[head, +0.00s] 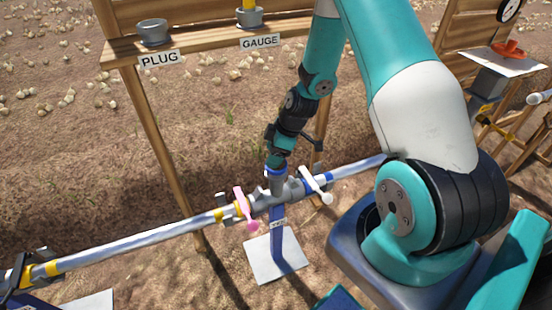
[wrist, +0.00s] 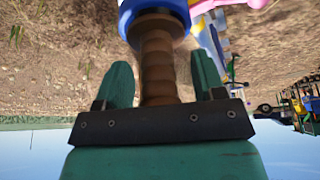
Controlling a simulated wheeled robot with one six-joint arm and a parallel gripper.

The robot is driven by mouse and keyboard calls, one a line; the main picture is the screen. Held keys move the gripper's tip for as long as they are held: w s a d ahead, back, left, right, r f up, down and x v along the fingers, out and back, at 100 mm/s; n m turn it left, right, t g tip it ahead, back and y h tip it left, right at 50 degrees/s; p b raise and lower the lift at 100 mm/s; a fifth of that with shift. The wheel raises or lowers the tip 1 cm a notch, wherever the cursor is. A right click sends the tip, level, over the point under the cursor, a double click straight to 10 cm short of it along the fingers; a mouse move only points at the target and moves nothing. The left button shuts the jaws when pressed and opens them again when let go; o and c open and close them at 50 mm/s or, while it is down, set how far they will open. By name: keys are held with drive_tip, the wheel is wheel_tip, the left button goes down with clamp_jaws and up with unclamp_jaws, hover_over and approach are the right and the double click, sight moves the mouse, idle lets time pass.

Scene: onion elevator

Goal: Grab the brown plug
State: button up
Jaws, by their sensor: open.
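The brown plug (wrist: 157,65) is a ribbed brown cylinder in the wrist view. Its far end meets a blue ring (wrist: 152,20) on the pipe fitting. My gripper (wrist: 160,80) is open, with one green finger on each side of the plug. A gap shows between the plug and the right finger, and a narrower one at the left finger. In the head view my gripper (head: 279,150) points down at the pipe's upright tee (head: 276,182). The plug is hidden there behind my gripper.
The silver pipe (head: 150,235) crosses in front of me, with a pink valve handle (head: 243,206) and a white one (head: 315,186) beside the tee. A wooden shelf (head: 207,44) behind holds an empty-looking grey cup (head: 152,31) above the PLUG label and another cup (head: 249,17) above GAUGE.

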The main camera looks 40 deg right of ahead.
drive_tip(key=c, duration=1)
drive_tip(key=shift+r, duration=0.15)
drive_tip(key=shift+c, duration=0.2)
